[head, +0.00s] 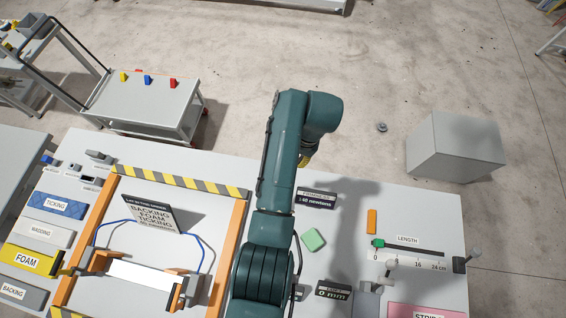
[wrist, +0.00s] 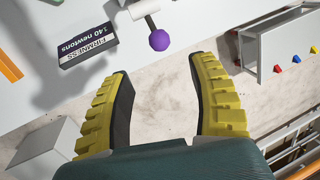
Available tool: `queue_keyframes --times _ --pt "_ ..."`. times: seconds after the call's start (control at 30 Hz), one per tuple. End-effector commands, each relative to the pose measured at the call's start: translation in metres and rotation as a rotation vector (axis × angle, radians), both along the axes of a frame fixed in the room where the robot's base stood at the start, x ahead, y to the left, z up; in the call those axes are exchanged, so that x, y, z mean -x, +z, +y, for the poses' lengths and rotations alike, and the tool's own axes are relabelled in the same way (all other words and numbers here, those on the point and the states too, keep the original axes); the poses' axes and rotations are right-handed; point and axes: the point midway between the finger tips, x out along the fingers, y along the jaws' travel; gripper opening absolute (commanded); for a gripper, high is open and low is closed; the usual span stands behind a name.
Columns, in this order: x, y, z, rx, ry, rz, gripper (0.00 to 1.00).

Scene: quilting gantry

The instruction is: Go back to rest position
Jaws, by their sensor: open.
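My gripper (wrist: 160,72) is open and empty in the wrist view, its two yellow ridged fingers well apart with pale floor showing between them. In the head view my teal arm rises from the front of the work table (head: 345,225) and bends over at the top. Only a small yellow part of my gripper (head: 307,158) shows there, below the arm's bent end near the table's far edge. The rest of it is hidden by the arm.
A firmness display (head: 316,197) reading 140 newtons and a purple knob (wrist: 159,40) lie close by. A green block (head: 313,240), an orange block (head: 371,221) and a length scale (head: 415,252) are to the right. A grey box (head: 455,148) and trolley (head: 145,103) stand beyond.

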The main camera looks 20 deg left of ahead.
Motion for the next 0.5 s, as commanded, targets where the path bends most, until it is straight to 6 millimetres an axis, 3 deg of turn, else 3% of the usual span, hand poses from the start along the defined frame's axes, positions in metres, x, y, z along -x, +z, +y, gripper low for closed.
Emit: queue_keyframes --times 0.17,0.5 --pt "-0.001 0.017 -0.004 0.0 0.001 0.002 0.6" --pt "-0.001 0.018 -0.005 0.0 0.001 0.002 0.6"
